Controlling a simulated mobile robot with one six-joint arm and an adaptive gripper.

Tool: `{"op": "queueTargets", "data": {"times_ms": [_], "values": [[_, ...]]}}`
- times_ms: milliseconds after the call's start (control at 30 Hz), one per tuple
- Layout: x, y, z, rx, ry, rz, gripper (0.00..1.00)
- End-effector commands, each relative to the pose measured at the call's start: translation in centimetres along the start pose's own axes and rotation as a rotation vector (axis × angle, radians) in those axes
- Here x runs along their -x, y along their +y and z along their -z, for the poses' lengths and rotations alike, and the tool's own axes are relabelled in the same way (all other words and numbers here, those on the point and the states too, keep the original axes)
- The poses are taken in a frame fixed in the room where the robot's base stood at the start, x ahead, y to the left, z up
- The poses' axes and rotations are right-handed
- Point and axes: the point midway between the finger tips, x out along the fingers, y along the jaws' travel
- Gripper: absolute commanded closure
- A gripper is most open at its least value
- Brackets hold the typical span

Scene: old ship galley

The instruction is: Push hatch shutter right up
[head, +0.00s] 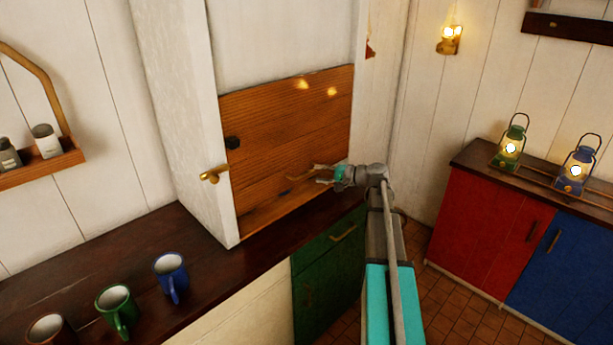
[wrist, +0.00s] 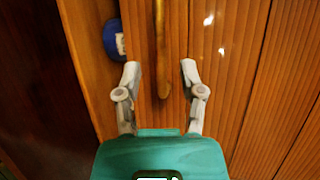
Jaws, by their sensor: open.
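The wooden hatch shutter (head: 285,125) fills the lower part of the hatch opening in the white wall, with a pale area above it. A slim brass handle (head: 298,177) runs along its lower part. My gripper (head: 318,174) is open at the right end of this handle. In the wrist view the shutter's planks (wrist: 235,60) fill most of the picture. The handle (wrist: 161,45) ends between the spread fingers of my gripper (wrist: 160,72), with room on both sides. Whether a finger touches the shutter is unclear.
A dark counter (head: 215,275) runs below the hatch, with a blue mug (head: 170,275) and a green mug (head: 115,306). A brass latch (head: 214,174) is on the left post. A blue round thing (wrist: 112,40), partly hidden, shows near the handle. Lanterns (head: 510,146) stand right.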

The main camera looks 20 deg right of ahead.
Motion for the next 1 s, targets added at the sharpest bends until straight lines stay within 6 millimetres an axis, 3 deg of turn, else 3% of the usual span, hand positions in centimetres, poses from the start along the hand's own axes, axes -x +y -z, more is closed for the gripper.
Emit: {"op": "queueTargets", "data": {"times_ms": [100,333,833,1000], "values": [[-2.0,0.1,0.1,0.000,-0.001,0.000,0.49],[-4.4,0.1,0.1,0.000,0.000,0.000,0.49],[-5.3,0.0,0.0,0.000,0.001,0.000,0.49],[-5.3,0.0,0.0,0.000,0.001,0.000,0.80]]}}
